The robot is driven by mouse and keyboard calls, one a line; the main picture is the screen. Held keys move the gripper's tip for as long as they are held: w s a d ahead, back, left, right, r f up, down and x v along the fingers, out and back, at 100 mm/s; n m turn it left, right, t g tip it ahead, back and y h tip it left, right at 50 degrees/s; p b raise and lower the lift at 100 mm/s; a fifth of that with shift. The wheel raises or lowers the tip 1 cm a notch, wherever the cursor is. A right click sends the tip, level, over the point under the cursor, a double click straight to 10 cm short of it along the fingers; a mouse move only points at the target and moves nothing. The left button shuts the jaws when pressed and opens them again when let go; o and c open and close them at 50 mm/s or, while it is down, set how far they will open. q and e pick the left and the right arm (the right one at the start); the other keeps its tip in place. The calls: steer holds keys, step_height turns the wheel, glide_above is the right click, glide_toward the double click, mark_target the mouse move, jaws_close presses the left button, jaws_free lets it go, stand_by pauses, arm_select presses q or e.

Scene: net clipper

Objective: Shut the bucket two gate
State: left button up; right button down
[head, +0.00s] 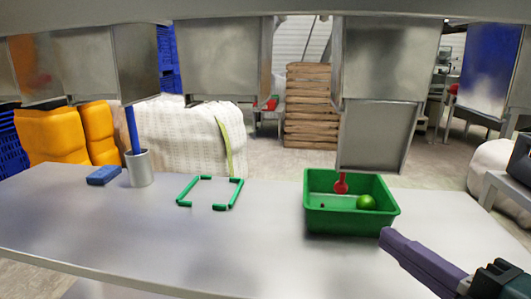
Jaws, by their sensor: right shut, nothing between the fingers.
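A row of grey metal buckets hangs above the table. Under one bucket (390,62), right of centre, a metal gate panel (377,135) hangs down over the green tray, which looks open. I cannot read any number showing which bucket is two. My right gripper (388,238) is at the lower right, shut and empty, right of and below the tray and apart from the gate. My left gripper is not in view.
The green tray (350,221) on the table (130,235) holds a green ball (366,202). A green rectangular frame (228,194), a grey cup (140,168) with a blue stick and a blue sponge (103,175) lie to the left. The table's front is clear.

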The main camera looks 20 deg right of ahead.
steer(key=w+d+f, duration=0.1)
steer(key=w+d, duration=0.2)
steer(key=w, duration=0.9)
steer(key=shift+w, duration=0.25)
steer(key=shift+f, duration=0.15)
